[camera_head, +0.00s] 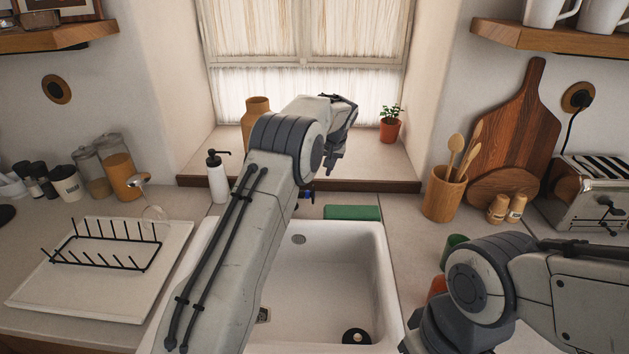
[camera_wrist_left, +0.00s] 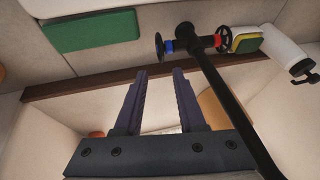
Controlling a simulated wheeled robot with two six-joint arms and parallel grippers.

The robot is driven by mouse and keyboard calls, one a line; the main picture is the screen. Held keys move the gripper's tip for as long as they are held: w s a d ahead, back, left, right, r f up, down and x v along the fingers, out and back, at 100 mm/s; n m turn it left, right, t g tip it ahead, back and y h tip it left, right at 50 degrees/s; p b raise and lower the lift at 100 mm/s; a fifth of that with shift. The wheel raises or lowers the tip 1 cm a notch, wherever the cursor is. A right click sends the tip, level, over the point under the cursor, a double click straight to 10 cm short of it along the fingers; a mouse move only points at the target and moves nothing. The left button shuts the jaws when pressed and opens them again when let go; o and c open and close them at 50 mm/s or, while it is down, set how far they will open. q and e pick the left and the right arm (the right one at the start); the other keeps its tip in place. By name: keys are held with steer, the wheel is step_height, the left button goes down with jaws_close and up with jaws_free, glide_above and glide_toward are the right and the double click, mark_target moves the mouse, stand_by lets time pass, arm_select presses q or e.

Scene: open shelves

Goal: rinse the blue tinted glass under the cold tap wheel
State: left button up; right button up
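In the left wrist view, the black tap (camera_wrist_left: 215,85) has a wheel (camera_wrist_left: 159,46) beside a blue band, which marks it as cold. A red band and a second wheel (camera_wrist_left: 222,39) are further along. My left gripper (camera_wrist_left: 159,73) is open and empty, its fingertips apart from the cold wheel. In the head view the left gripper (camera_head: 336,148) is above the back of the sink, in front of the window, and my arm hides most of the tap. My right gripper (camera_head: 428,335) is partly in view at the lower right; its fingers cannot be made out. I cannot make out a blue tinted glass.
A drying rack (camera_head: 105,245) is left. A utensil pot (camera_head: 444,195) and toaster (camera_head: 590,190) are right. A potted plant (camera_head: 390,128) stands on the sill.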

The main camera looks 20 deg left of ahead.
mark_target(313, 189)
arm_select(q)
steer(key=p+x, duration=0.1)
steer(key=x, duration=0.2)
steer(key=p+x, duration=0.1)
steer(key=x, duration=0.2)
steer(key=p+x, duration=0.1)
steer(key=x, duration=0.2)
steer(key=shift+w+a+r, duration=0.15)
steer(key=shift+a, duration=0.1)
steer(key=shift+p+x, duration=0.4)
steer(key=shift+x, duration=0.45)
jaws_close()
